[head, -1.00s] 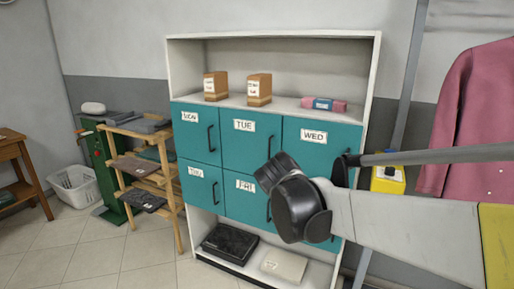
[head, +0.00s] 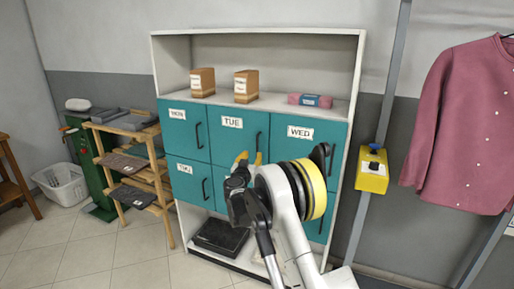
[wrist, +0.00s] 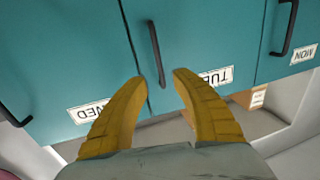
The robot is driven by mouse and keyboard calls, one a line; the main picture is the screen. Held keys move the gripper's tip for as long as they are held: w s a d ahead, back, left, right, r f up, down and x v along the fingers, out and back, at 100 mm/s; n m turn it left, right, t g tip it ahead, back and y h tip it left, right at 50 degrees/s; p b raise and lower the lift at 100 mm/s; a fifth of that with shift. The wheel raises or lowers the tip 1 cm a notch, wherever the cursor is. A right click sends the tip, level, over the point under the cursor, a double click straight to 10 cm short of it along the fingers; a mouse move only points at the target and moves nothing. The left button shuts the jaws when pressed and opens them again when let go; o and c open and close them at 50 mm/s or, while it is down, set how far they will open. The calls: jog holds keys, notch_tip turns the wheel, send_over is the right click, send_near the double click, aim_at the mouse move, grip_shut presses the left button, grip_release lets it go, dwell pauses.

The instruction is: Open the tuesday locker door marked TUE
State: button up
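The teal TUE locker door (head: 230,145) is in the top row, in the middle, and looks shut. Its white TUE label (head: 232,122) also shows upside down in the wrist view (wrist: 213,76). Its black vertical handle (head: 258,142) is on the door's right side. My gripper (head: 249,158) is in front of the door, at the handle's lower part. In the wrist view my gripper (wrist: 160,75) is open, with its yellow fingers apart and the TUE handle (wrist: 154,55) between their tips in the picture. Contact cannot be told.
The MON door (head: 184,135) and WED door (head: 305,145) flank it, both shut. My arm hides much of the lower doors. Boxes (head: 246,85) stand on the top shelf. A wooden rack (head: 155,180) is left, a yellow control box (head: 372,170) right. Floor is clear at front left.

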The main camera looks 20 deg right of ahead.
aim_at(257, 147)
jog(key=b+x, duration=0.2)
jog(key=x, duration=0.7)
jog(key=shift+w+d, duration=0.15)
jog(key=shift+d, duration=0.05)
grip_shut()
